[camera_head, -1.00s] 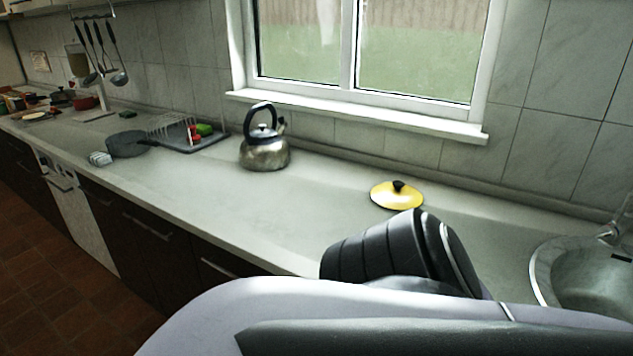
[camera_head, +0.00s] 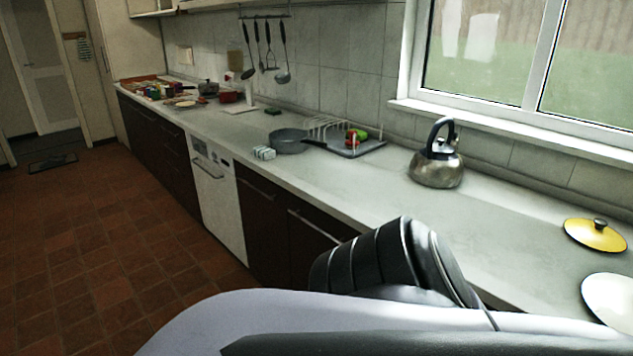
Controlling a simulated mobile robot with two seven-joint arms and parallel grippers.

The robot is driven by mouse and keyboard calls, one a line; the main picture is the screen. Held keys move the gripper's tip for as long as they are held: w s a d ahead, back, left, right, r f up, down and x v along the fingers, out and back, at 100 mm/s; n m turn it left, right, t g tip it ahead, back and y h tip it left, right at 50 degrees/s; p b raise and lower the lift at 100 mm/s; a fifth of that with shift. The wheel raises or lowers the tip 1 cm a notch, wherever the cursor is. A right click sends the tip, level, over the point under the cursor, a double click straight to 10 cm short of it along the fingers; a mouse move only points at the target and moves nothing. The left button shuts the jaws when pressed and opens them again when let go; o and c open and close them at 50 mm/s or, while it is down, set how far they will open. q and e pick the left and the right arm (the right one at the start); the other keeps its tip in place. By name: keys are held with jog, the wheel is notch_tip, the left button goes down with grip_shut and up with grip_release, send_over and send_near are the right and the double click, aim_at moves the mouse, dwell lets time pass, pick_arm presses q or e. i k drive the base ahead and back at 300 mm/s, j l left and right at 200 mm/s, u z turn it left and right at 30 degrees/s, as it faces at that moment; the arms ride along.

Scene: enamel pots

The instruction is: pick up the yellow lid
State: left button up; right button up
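The yellow lid (camera_head: 594,235) with its dark knob lies on the worktop at the far right, close to the picture's edge. Part of my own arm, pale grey and black, fills the lower middle and stands left of the lid, apart from it in the picture. No gripper fingers show, so neither gripper is in view.
A pale round object (camera_head: 610,299) lies in front of the lid, cut off by the right edge. A steel kettle (camera_head: 436,168) stands left of the lid. Further left are a grey pan (camera_head: 288,141) and a dish rack on a tray (camera_head: 362,150). Tiled floor (camera_head: 110,250) is free at left.

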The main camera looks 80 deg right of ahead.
aim_at(595, 235)
jog(key=i+z, duration=0.2)
jog(key=z, duration=0.15)
jog(key=i+j+z, duration=0.1)
jog(key=z, duration=0.3)
jog(key=i+z, duration=0.15)
jog(key=z, duration=2.45)
